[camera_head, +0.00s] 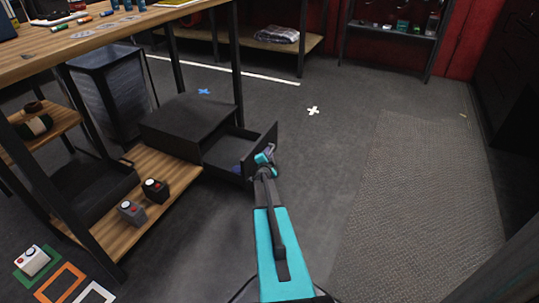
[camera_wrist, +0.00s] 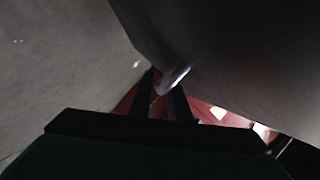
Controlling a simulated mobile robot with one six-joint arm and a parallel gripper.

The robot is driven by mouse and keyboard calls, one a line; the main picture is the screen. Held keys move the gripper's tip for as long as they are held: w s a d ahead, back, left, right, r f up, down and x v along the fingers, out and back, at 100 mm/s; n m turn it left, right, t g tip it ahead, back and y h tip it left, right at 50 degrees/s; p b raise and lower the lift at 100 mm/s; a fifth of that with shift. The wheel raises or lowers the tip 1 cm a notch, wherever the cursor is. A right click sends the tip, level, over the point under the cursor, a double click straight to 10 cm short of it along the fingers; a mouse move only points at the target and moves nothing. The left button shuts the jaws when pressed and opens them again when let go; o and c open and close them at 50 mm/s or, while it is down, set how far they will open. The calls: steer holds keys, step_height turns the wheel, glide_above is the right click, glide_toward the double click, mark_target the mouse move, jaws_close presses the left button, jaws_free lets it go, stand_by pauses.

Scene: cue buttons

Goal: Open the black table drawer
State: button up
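The black table drawer (camera_head: 222,150) stands pulled out of its dark cabinet (camera_head: 187,117) on the low wooden shelf, with its inside showing and a dark blue patch at its bottom. My gripper (camera_head: 266,156) is at the outer face of the drawer front. In the wrist view, a shiny metal handle (camera_wrist: 174,78) lies between the two dark fingertips of my gripper (camera_wrist: 165,84), which are close together around it. The dark drawer front (camera_wrist: 230,60) fills the upper right of that view.
The wooden shelf (camera_head: 150,168) also carries a black button box (camera_head: 155,190) and a grey one (camera_head: 131,212). A white button box (camera_head: 32,260) sits on a green floor square. A table leg (camera_head: 237,65) rises behind the drawer. The floor to the right is clear, with a grey mat (camera_head: 415,190).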

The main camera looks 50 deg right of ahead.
steer(key=p+v, duration=0.4)
steer(key=v, duration=0.9)
steer(key=shift+s+a, duration=0.2)
steer(key=shift+a, duration=0.15)
stand_by(0.6)
steer(key=shift+s, duration=0.1)
